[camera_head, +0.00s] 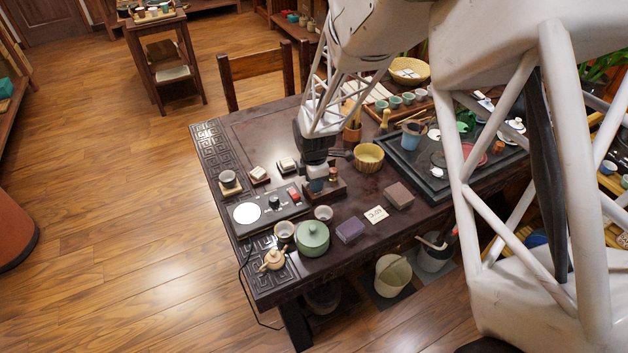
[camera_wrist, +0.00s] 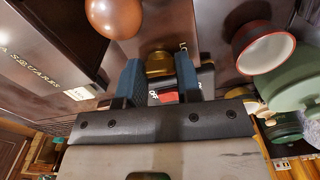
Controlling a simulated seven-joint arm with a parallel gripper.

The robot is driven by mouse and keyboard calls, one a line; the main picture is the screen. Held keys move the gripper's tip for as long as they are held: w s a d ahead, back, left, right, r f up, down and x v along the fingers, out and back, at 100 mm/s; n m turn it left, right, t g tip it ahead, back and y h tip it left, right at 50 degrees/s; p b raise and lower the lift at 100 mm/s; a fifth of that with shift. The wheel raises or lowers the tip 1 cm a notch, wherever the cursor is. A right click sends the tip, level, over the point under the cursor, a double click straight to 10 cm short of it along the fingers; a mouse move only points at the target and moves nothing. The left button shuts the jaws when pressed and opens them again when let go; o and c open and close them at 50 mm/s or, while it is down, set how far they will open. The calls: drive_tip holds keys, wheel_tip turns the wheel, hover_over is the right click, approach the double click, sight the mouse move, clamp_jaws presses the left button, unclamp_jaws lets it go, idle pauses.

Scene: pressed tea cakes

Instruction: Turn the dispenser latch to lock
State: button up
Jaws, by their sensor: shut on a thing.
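My gripper (camera_head: 317,184) is over the near-middle of the dark table, at a small dark wooden stand (camera_head: 337,190) that looks like the dispenser. In the wrist view my gripper (camera_wrist: 159,76) has its two blue fingers on either side of a brass-coloured piece (camera_wrist: 160,61), which looks like the latch, and is shut on it. The fingers hide the latch in the head view, and its turned angle cannot be told. A round copper-brown knob (camera_wrist: 115,17) is beside it; it also shows in the head view (camera_head: 333,173).
A black device (camera_head: 271,211) with a white disc is left of my gripper. A green lidded pot (camera_head: 312,238), small cups (camera_head: 323,213) and a purple block (camera_head: 351,230) stand in front. A yellow bowl (camera_head: 368,157) is behind right. A brown block (camera_head: 398,195) lies right.

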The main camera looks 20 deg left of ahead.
drive_tip(key=shift+n, duration=0.8)
drive_tip(key=o, duration=0.9)
drive_tip(key=shift+r, duration=0.15)
drive_tip(key=shift+r, duration=3.8)
